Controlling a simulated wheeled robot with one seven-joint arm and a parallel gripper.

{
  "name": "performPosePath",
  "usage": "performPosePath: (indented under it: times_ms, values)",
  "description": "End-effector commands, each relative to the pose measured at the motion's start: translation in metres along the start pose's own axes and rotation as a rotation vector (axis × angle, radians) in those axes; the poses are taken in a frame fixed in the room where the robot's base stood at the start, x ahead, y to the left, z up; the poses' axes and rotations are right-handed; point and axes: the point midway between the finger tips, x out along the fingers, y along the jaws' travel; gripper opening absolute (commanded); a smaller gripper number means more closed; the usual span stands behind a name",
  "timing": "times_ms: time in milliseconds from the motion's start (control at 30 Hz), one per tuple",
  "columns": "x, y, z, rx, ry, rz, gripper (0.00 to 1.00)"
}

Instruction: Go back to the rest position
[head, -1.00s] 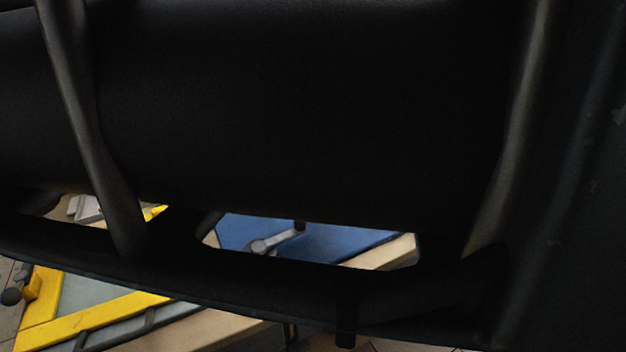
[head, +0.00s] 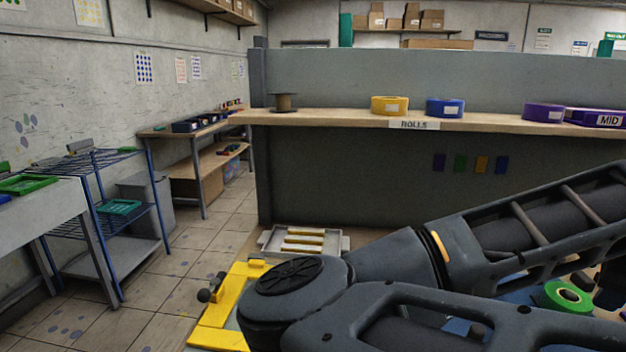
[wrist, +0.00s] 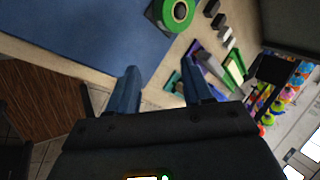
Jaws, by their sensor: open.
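My gripper (wrist: 160,84) shows in the wrist view with its two blue fingers apart and nothing between them. It is above and beside a work surface with a blue mat (wrist: 95,35). In the head view my arm crosses the lower right, and the gripper itself is not in view there. A green roll (wrist: 174,13) lies at the mat's edge in the wrist view, apart from the fingers. The green roll also shows in the head view (head: 567,296), beside my arm.
A shelf (head: 330,117) labelled ROLLS holds a yellow roll (head: 390,105), a blue roll (head: 445,107) and a purple roll (head: 543,112). A yellow frame (head: 215,315) and a tray (head: 303,241) are left of my arm. A blue rack (head: 120,215) stands at left, with clear floor beside it.

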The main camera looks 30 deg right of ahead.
Motion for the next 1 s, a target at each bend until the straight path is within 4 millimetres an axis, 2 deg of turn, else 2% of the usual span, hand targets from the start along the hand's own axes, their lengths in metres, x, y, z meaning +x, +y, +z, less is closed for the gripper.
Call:
performPosePath:
  times_ms: [33, 200, 367, 500, 633, 767, 867, 1000]
  values:
    - [-0.001, -0.016, -0.014, -0.053, 0.060, -0.075, 0.50]
    - [-0.017, -0.067, -0.040, -0.235, 0.227, -0.314, 0.50]
    - [-0.039, -0.104, -0.045, -0.424, 0.368, -0.520, 0.50]
    - [-0.061, -0.126, -0.036, -0.602, 0.475, -0.689, 0.50]
    - [-0.078, -0.135, -0.017, -0.772, 0.554, -0.836, 0.50]
    - [-0.090, -0.133, 0.007, -0.949, 0.613, -0.972, 0.50]
    - [-0.095, -0.123, 0.029, -1.085, 0.642, -1.071, 0.50]
    - [-0.095, -0.098, 0.058, -1.273, 0.655, -1.199, 0.50]
